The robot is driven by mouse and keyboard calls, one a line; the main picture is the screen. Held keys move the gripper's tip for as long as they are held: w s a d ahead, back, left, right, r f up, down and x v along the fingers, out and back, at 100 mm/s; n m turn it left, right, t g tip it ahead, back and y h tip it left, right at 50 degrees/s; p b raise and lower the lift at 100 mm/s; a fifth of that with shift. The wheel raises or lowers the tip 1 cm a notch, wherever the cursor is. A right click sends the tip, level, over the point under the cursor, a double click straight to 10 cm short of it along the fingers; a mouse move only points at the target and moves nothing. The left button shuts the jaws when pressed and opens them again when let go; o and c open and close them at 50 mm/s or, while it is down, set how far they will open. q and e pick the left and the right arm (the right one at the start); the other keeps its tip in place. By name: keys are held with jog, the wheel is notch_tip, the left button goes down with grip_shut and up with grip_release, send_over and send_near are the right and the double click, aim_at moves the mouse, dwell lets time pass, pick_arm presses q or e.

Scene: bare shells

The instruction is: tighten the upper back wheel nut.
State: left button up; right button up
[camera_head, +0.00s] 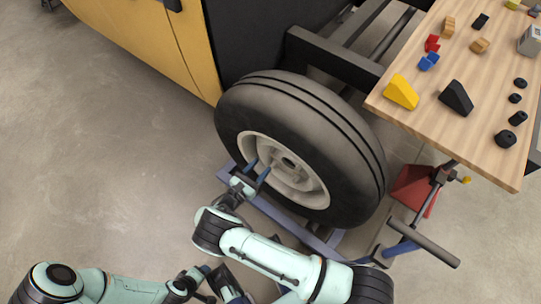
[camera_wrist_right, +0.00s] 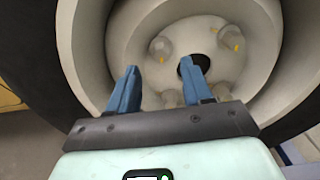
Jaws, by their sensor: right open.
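The wheel (camera_head: 345,141) is a large black tyre with a pale rim, mounted on the vehicle. In the right wrist view, several rounded nuts with yellow marks ring the dark hub hole; two upper ones show clearly, a left nut (camera_wrist_right: 160,48) and a right nut (camera_wrist_right: 231,38). I cannot tell for sure which is the upper back one. My right gripper (camera_head: 258,170) is open with blue fingers towards the hub; in the wrist view its fingertips (camera_wrist_right: 159,68) stand either side below the left nut, holding nothing. My left gripper (camera_head: 226,285) is low in the head view, its jaws unclear.
A wooden table (camera_head: 450,135) at the right carries a yellow wedge (camera_head: 401,92), a black wedge (camera_head: 456,97) and several small blocks. A yellow body panel (camera_head: 150,35) stands behind the wheel. A blue bar (camera_head: 285,217) runs low by the wheel. Floor at left is clear.

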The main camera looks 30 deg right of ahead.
aim_at(272, 154)
jog(key=x, duration=0.6)
jog(key=shift+w+d, duration=0.15)
jog(key=shift+d, duration=0.2)
grip_shut()
